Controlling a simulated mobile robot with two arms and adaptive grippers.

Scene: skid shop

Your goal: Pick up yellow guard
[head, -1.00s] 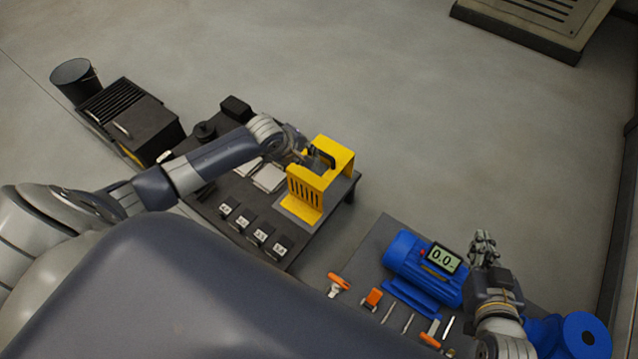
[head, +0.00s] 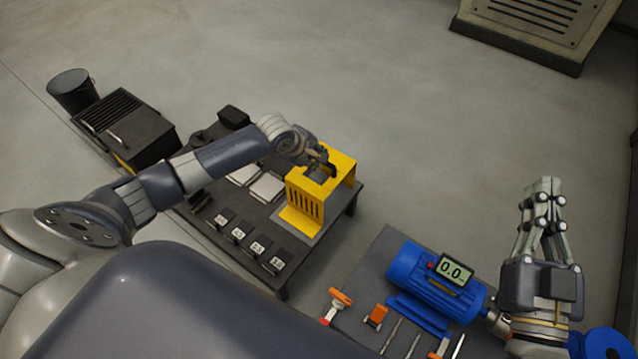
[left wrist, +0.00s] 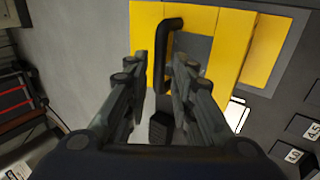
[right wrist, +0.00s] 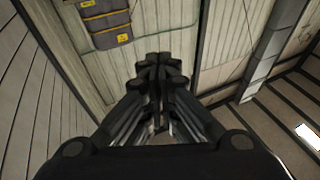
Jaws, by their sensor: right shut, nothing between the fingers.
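The yellow guard (head: 305,198) stands at the right end of the dark table in the head view, with slots in its front face. It also fills the top of the left wrist view (left wrist: 232,45), where its black handle (left wrist: 172,24) shows. My left gripper (left wrist: 162,62) is open above the guard, with a finger on each side of the handle and gaps still visible. In the head view my left gripper (head: 323,170) partly hides the handle. My right gripper (head: 544,186) is shut and empty, raised beside the blue motor, and its fingertips meet in the right wrist view (right wrist: 160,62).
The dark table (head: 205,208) holds several small labelled blocks and pale plates. A blue motor (head: 430,285) with a display reading 0.0 sits on another bench with orange-handled tools (head: 376,315). A black bin (head: 72,92) stands far left.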

